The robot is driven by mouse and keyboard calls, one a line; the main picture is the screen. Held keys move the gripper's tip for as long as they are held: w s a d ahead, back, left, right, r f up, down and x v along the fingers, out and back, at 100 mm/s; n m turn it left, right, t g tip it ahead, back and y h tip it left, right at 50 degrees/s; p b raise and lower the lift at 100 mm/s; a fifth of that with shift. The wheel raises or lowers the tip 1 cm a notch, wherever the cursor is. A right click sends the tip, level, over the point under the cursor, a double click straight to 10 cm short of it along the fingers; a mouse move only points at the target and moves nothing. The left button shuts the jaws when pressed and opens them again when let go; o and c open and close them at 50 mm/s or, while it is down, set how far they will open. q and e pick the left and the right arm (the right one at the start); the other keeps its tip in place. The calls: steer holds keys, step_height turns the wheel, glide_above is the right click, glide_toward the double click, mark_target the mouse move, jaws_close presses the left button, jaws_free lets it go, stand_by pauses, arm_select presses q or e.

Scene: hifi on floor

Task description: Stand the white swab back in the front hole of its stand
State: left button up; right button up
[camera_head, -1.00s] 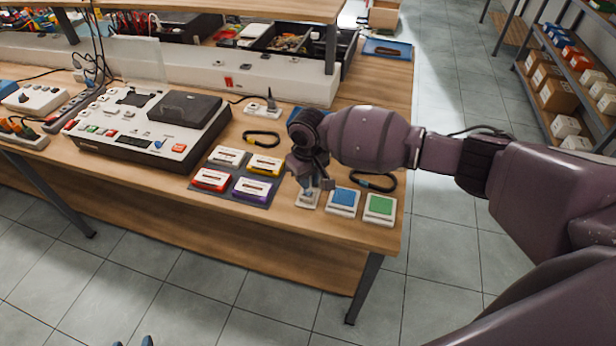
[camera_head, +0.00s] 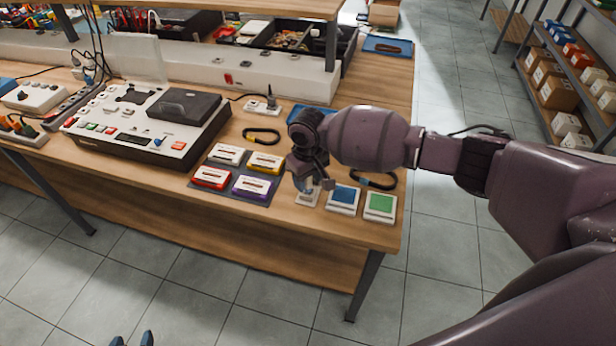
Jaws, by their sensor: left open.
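My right gripper (camera_head: 311,187) points down close above a small white block (camera_head: 306,201) near the table's front edge. Its dark fingers hide part of that block, and I cannot tell whether they are apart or closed on something. A small white stand-like piece (camera_head: 262,106) with a thin upright part is farther back on the table. I cannot tell which of these two is the swab stand. The white swab cannot be made out; the gripper may hide it. My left gripper (camera_head: 131,341) shows only its two separated tips at the bottom edge, open, over the floor.
A blue pad (camera_head: 343,198) and a green pad (camera_head: 380,206) lie right of the white block. Several cassettes lie on a grey mat (camera_head: 208,188) to its left. A black loop (camera_head: 262,136) and a tape console (camera_head: 90,140) are beyond. Bare wood runs along the front edge.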

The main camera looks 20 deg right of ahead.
steer(key=shift+r, duration=0.1)
steer(key=shift+w+r, duration=0.1)
steer(key=shift+r, duration=0.5)
step_height(320, 180, up, 9)
steer(key=shift+r, duration=0.2)
steer(key=shift+r+p, duration=0.3)
steer(key=shift+p, duration=0.2)
steer(key=shift+r+p, duration=0.95)
steer(key=shift+p, duration=0.4)
steer(key=shift+r+p, duration=0.35)
steer(key=shift+r, duration=1.5)
